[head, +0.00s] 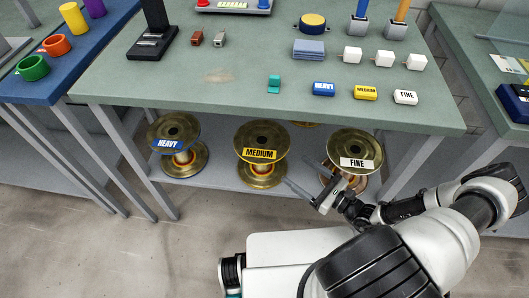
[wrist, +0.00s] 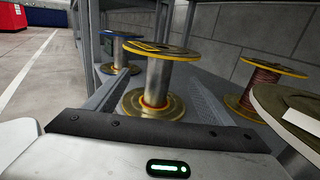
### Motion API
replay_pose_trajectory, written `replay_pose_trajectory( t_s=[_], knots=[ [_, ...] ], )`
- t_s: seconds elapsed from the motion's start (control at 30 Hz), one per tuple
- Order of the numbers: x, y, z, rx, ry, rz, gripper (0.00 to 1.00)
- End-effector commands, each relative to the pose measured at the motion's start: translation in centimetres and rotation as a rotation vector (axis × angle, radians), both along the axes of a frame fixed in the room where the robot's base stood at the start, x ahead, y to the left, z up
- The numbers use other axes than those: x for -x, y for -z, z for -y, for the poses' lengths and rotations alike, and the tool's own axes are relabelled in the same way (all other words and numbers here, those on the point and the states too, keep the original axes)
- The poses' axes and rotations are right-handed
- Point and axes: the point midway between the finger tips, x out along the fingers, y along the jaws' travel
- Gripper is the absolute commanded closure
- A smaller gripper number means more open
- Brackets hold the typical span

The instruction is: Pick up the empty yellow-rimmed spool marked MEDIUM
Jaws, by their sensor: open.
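The spool marked MEDIUM (head: 262,139) stands upright on the lower shelf, between the HEAVY and FINE spools. It has a yellow rim, and its bare metal core (wrist: 158,84) shows no wire in the wrist view. My gripper (head: 297,171) is open and empty, to the right of this spool at shelf height, with its fingers pointing left towards it. In the wrist view the two fingers (wrist: 160,75) appear on either side of the core, below the top flange. I cannot tell whether the tips reach past the core.
The blue-rimmed HEAVY spool (head: 179,130) stands left, the white-labelled FINE spool (head: 354,147) close right of my gripper. A yellow-rimmed spool wound with copper wire (wrist: 272,80) stands further back. The tabletop (head: 250,120) overhangs the shelf (head: 215,178); table legs (head: 160,190) flank it.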

Motion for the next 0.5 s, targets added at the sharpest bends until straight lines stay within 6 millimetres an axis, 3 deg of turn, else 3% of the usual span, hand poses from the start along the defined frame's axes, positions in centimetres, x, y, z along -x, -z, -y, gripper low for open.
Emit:
replay_pose_trajectory(
  t_s=[0.5],
  knots=[
    [-7.2,0.3,-7.2,-0.004,0.001,0.001,0.25]
  ],
)
